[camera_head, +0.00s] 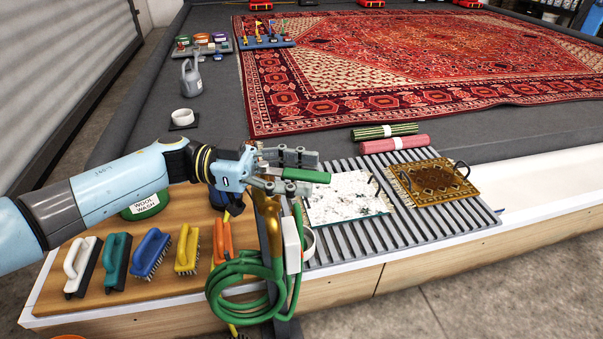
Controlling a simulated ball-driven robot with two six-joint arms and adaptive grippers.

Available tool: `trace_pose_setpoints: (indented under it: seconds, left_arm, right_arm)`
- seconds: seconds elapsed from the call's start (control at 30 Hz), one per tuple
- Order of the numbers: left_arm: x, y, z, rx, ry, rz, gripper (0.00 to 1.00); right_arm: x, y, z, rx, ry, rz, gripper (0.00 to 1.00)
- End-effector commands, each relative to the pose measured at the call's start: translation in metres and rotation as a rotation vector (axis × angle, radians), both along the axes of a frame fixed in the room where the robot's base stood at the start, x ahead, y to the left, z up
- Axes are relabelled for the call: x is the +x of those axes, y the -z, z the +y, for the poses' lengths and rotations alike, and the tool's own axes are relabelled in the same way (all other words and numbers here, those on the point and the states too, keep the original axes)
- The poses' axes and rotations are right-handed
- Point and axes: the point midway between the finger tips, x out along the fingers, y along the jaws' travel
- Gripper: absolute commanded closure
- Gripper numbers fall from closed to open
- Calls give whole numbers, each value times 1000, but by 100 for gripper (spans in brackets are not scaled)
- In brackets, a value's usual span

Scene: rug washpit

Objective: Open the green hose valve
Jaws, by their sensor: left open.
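The green valve handle (306,175) is a lever at the top of a brass pipe (268,218) near the front edge of the bench. It points to the right. My left gripper (301,170) reaches in from the left and is open. Its two fingers lie on either side of the green handle, one behind and one in front. I cannot tell whether a finger touches it. The base of the handle is partly hidden by the gripper. A green hose (240,282) hangs coiled below the pipe. My right gripper is not in view.
Several brushes, including a yellow one (187,249), lie on a wooden board left of the pipe. A slatted grey rack (345,239) with a white speckled sample and a brown patterned one (432,182) is at the right. A large red rug (420,65) lies behind.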

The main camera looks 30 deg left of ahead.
Motion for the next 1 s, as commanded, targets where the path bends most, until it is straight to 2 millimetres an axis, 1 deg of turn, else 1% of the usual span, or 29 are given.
trace_pose_setpoints:
  seconds: [0.17,0.4,0.5,0.6,0.7,0.93,0.97,1.0]
  left_arm:
    - [-12,2,29,5,0,5,56]
    - [-32,1,79,5,0,4,56]
    - [-38,1,93,4,-1,4,56]
    - [-42,1,103,1,0,4,56]
    - [-43,0,107,2,0,1,56]
    - [-44,0,108,1,0,0,56]
    - [-44,0,108,1,0,0,57]
    - [-44,0,108,2,0,-1,62]
  right_arm:
    - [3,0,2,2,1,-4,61]
    - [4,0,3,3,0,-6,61]
    - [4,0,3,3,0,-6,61]
    - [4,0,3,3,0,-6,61]
    - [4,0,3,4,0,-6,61]
    - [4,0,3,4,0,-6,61]
    - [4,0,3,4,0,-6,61]
    - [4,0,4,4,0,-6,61]
